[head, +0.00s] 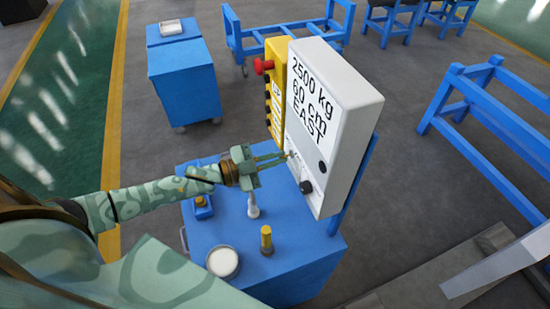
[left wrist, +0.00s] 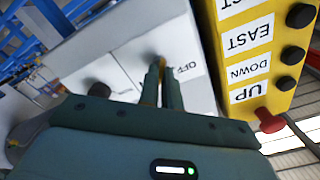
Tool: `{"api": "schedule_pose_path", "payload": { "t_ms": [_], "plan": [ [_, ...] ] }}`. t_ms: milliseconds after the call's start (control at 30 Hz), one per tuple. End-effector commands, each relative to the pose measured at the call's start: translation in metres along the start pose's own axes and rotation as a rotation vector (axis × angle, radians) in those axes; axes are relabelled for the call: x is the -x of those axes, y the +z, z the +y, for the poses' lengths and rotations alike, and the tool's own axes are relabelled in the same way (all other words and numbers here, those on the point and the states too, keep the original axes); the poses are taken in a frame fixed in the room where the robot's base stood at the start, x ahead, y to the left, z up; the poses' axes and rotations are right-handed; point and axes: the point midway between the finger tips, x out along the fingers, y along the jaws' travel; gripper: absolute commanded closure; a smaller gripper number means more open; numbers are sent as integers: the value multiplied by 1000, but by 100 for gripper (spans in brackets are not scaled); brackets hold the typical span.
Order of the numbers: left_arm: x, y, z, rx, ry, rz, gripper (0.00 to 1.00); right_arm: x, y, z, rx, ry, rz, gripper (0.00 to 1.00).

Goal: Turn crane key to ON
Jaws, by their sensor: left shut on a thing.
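The white control box (head: 345,100) stands upright on the blue cart, its face turned toward my left arm. My left gripper (head: 284,158) reaches level to the lower part of that face. It is shut on the crane key (left wrist: 162,88), a small brass-coloured piece between the fingers in the left wrist view. Most of the key is hidden by the fingers. An OFF label (left wrist: 187,69) shows right beside the fingertips. I cannot read an ON label or tell the key's exact angle. My right gripper is not in view.
A dark knob (head: 306,187) sits below the key. The yellow pendant (head: 276,85) with a red button (head: 264,66) stands beside the box. The blue cart top (head: 225,235) carries a white round container (head: 222,262) and small posts. Another blue cart (head: 185,85) stands behind.

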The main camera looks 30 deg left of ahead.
Motion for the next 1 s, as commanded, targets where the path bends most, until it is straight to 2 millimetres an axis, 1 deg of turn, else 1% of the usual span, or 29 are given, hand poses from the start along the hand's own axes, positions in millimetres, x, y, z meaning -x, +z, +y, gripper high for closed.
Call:
{"api": "schedule_pose_path", "payload": {
  "t_ms": [133,333,800,833,867,900,1000],
  "plan": [
    [0,1,1,-60,0,-2,100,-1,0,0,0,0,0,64],
    [0,1,1,-105,1,-2,100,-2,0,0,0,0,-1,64],
    [0,1,1,-115,2,-2,100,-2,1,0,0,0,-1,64],
    [0,1,1,-115,2,-2,86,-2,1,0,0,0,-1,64],
    [0,1,1,-115,2,-2,78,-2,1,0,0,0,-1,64],
    [0,1,1,-115,1,-2,73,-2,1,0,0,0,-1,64],
    [0,0,1,-115,1,-1,73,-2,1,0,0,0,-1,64]
  ]
}}
